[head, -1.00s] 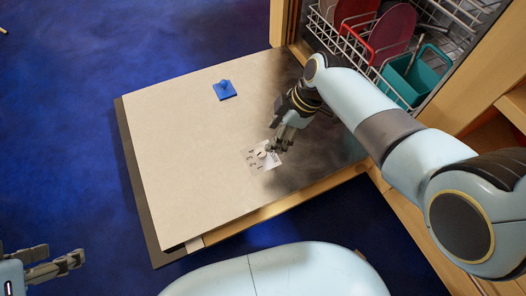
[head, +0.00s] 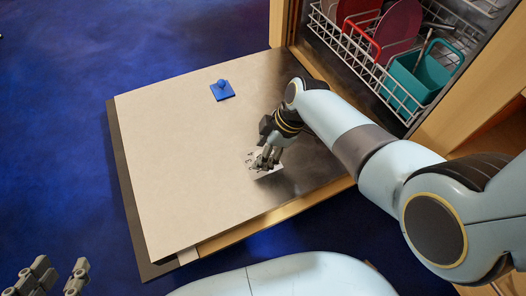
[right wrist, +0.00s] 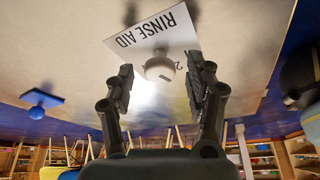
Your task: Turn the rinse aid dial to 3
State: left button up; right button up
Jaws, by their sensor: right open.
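The rinse aid dial (right wrist: 160,68) is a small white round knob with a dark mark on it. It sits on a white label plate (right wrist: 150,32) reading "RINSE AID" on the open dishwasher door (head: 185,150). A digit 2 shows beside the knob; the other digits there are hidden. My right gripper (right wrist: 160,78) is open, with one finger on either side of the dial and gaps visible. In the head view my right gripper (head: 266,160) covers the dial and much of the label. My left gripper (head: 58,276) is open and empty at the lower left corner.
A blue square with a knob (head: 222,90) lies on the door's far part. The dish rack (head: 350,45) holds red plates (head: 398,30) and a teal bin (head: 424,75) at the upper right. Blue floor (head: 60,130) is clear at the left.

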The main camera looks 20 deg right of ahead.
jog(key=shift+c, duration=0.4)
grip_shut()
jog(key=shift+r+m+t+p, duration=0.1)
jog(key=shift+m+t+p, duration=0.2)
jog(key=shift+m+p, duration=0.35)
jog(key=shift+m+t+p, duration=0.3)
jog(key=shift+m+p, duration=0.4)
jog(key=shift+m, duration=0.45)
jog(key=shift+a+m+t+h+p, duration=0.1)
jog(key=shift+m+t+h+p, duration=0.35)
jog(key=shift+m, duration=0.65)
pick_arm(q)
jog(key=shift+w+a+r+g+p, duration=0.15)
jog(key=shift+r+g+p, duration=0.15)
jog(key=shift+r+g, duration=1.1)
jog(key=shift+w+a+r+g+p, duration=0.1)
jog(key=shift+r+g+p, duration=0.15)
jog(key=shift+r+g, duration=1.15)
pick_arm(e)
jog(key=shift+s+m+h, duration=0.15)
jog(key=shift+m+h, duration=0.1)
jog(key=shift+m, duration=0.85)
pick_arm(q)
jog(key=shift+f, duration=0.1)
